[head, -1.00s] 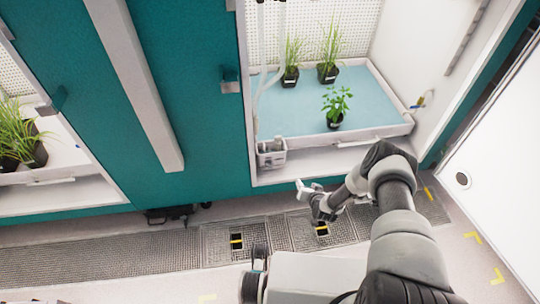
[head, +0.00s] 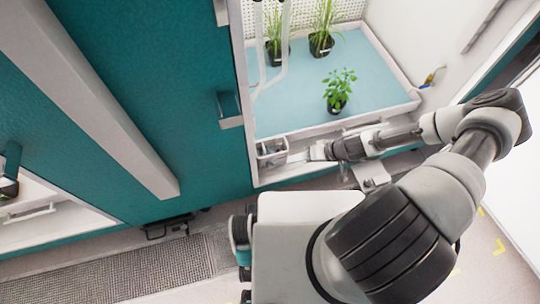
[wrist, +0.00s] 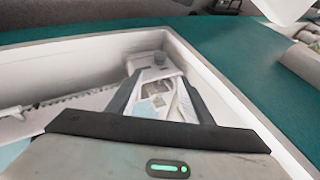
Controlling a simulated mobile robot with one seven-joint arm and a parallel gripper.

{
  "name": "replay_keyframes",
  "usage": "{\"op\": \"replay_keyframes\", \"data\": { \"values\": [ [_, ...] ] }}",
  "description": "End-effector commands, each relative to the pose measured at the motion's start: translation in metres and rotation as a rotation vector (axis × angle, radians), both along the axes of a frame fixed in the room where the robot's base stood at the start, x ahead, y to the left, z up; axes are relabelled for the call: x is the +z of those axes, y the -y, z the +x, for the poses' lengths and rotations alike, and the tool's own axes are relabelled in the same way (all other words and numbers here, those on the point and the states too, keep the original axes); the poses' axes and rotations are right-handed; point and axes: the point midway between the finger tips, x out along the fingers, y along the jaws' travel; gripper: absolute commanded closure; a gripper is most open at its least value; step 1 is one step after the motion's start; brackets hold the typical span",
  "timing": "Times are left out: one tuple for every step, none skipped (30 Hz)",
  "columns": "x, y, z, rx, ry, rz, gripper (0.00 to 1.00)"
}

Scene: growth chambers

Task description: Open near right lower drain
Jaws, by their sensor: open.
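My gripper (head: 306,157) is open, its fingertips apart in the wrist view (wrist: 160,78). It points left, low along the front of the chamber, close to a small white box (head: 272,158) at the tray's front left corner. A small valve with yellow and blue parts (head: 432,77) sits at the tray's right side, away from my gripper. Which fitting is the drain is unclear.
The blue-lined tray (head: 375,62) holds several potted plants, including a leafy one (head: 338,90). Pale tubes (head: 283,60) hang down to its left. A teal wall (head: 150,80) with a handle (head: 229,108) borders the chamber. Chamber walls lie close around my gripper.

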Motion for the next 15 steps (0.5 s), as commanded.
{"op": "replay_keyframes", "data": {
  "values": [
    [-0.002,-0.002,0.0,0.002,0.0,0.004,0.54],
    [-0.004,-0.004,0.0,0.004,0.0,0.004,0.54],
    [-0.008,-0.007,0.001,0.004,0.0,0.005,0.54],
    [-0.012,-0.009,0.002,0.004,0.0,0.005,0.54],
    [-0.016,-0.011,0.003,0.004,0.0,0.004,0.54],
    [-0.022,-0.015,0.005,0.003,-0.001,0.004,0.54],
    [-0.028,-0.019,0.005,0.004,-0.002,0.005,0.54],
    [-0.033,-0.023,0.007,0.005,-0.001,0.005,0.54],
    [-0.04,-0.027,0.01,0.003,-0.001,0.004,0.54],
    [-0.046,-0.031,0.011,0.005,-0.002,0.004,0.54],
    [-0.051,-0.035,0.013,0.004,-0.001,0.004,0.54],
    [-0.058,-0.04,0.015,0.003,-0.001,0.004,0.54],
    [-0.064,-0.043,0.017,0.003,-0.001,0.003,0.54],
    [-0.069,-0.047,0.018,0.004,-0.001,0.002,0.54],
    [-0.076,-0.052,0.02,0.004,-0.001,0.003,0.54]
  ]
}}
